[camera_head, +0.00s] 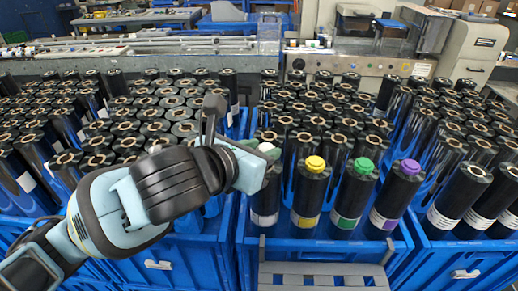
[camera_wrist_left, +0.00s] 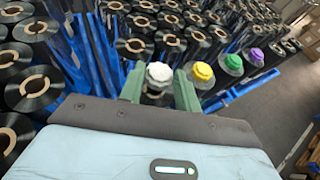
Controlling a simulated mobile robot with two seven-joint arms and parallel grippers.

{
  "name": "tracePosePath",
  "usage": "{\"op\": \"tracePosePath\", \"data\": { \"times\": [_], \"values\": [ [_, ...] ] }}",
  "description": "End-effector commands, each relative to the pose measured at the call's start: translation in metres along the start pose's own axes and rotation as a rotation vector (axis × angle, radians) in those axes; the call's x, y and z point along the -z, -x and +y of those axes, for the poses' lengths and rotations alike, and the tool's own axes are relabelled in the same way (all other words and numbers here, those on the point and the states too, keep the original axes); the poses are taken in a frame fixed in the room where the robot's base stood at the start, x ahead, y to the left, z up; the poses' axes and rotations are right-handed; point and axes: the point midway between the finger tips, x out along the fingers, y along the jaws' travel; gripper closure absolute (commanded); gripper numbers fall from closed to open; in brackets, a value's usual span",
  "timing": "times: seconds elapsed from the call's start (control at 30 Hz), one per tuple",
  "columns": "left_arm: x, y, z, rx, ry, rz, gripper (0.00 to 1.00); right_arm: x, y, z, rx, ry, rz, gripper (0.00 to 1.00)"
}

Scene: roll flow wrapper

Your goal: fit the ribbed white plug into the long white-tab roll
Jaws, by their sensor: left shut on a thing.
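The ribbed white plug (camera_wrist_left: 160,73) sits between the two green fingers of my left gripper (camera_wrist_left: 159,90) in the left wrist view. In the head view a sliver of the white plug (camera_head: 266,147) shows at the fingers. My left gripper (camera_head: 260,160) is shut on the plug, at the top end of the long white-tab roll (camera_head: 265,205). That roll stands upright, dark and glossy, with a white band low down. The fingers hide its top, so I cannot tell how deep the plug sits. My right gripper is not in view.
To the right stand rolls with a yellow plug (camera_head: 315,164), a green plug (camera_head: 364,166) and a purple plug (camera_head: 410,167). Blue crates (camera_head: 340,247) full of dark rolls stand on both sides. A grey rack (camera_head: 322,275) is at the front, and machines stand behind.

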Motion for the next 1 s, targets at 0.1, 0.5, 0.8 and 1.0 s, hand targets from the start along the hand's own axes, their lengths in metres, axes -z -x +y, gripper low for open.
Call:
{"op": "tracePosePath", "data": {
  "times": [0.1, 0.5, 0.8, 1.0],
  "values": [
    [-0.002, 0.001, 0.0, 0.0, 0.0, -0.001, 0.88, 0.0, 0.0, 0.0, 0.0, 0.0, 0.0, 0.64],
    [-0.011, 0.004, 0.0, 0.0, -0.001, -0.001, 0.88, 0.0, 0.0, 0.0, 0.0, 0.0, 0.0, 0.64],
    [-0.015, 0.006, 0.0, 0.0, 0.0, 0.0, 0.88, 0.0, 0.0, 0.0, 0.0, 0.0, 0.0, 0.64],
    [-0.015, 0.006, 0.0, 0.0, 0.0, 0.0, 0.88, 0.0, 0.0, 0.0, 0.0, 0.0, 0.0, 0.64]
  ]
}}
